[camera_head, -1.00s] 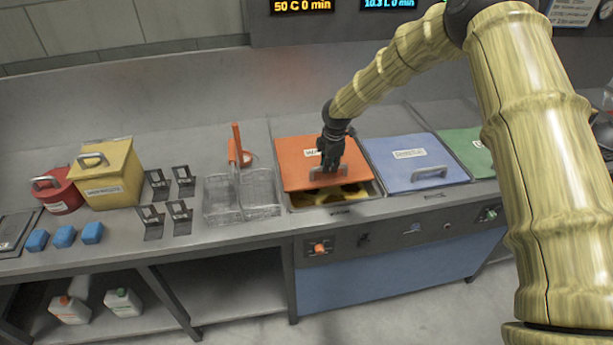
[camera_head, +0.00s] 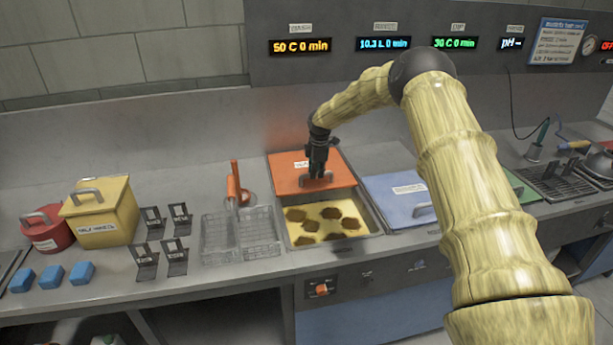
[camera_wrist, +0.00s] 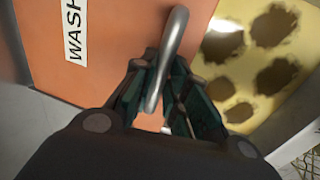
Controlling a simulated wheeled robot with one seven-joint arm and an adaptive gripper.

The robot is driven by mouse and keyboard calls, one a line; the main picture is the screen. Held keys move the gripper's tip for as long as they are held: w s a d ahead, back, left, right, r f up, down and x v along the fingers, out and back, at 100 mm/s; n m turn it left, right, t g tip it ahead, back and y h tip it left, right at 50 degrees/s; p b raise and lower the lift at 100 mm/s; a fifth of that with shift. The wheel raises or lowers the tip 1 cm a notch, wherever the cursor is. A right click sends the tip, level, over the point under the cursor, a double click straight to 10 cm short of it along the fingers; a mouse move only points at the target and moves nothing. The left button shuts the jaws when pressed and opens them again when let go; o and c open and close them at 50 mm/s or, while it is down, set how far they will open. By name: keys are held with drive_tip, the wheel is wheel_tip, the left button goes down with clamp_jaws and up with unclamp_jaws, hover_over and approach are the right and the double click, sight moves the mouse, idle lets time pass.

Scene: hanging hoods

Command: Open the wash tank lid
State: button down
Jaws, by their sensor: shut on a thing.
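The orange wash tank lid (camera_head: 290,171) is slid back toward the wall, leaving the front of the wash tank (camera_head: 371,225) uncovered. Its label shows in the wrist view, reading "WASH". Inside the open part is a yellow surface with several brown patches (camera_head: 331,213). My gripper (camera_head: 317,176) is over the front part of the lid, shut on the grey lid handle (camera_wrist: 171,55). In the wrist view the handle bar passes between my two fingers. The rear of the tank is hidden under the lid.
A blue lid (camera_head: 399,198) lies just right of the tank. Wire baskets (camera_head: 219,235) and an orange-handled tool (camera_head: 236,188) stand left of it. Farther left are a yellow box (camera_head: 100,215), a red canister (camera_head: 45,230) and blue blocks (camera_head: 51,277).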

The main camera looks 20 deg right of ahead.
drive_tip(key=shift+d, duration=0.1)
drive_tip(key=c, duration=1.4)
unclamp_jaws()
drive_tip(key=shift+r, duration=0.1)
drive_tip(key=r, duration=0.3)
drive_tip(key=s+r, duration=0.1)
drive_tip(key=r, duration=0.3)
drive_tip(key=s+r, duration=0.1)
drive_tip(key=r, duration=0.3)
drive_tip(key=shift+s+a+r, duration=0.15)
drive_tip(key=shift+a+r, duration=0.05)
drive_tip(key=shift+r, duration=0.05)
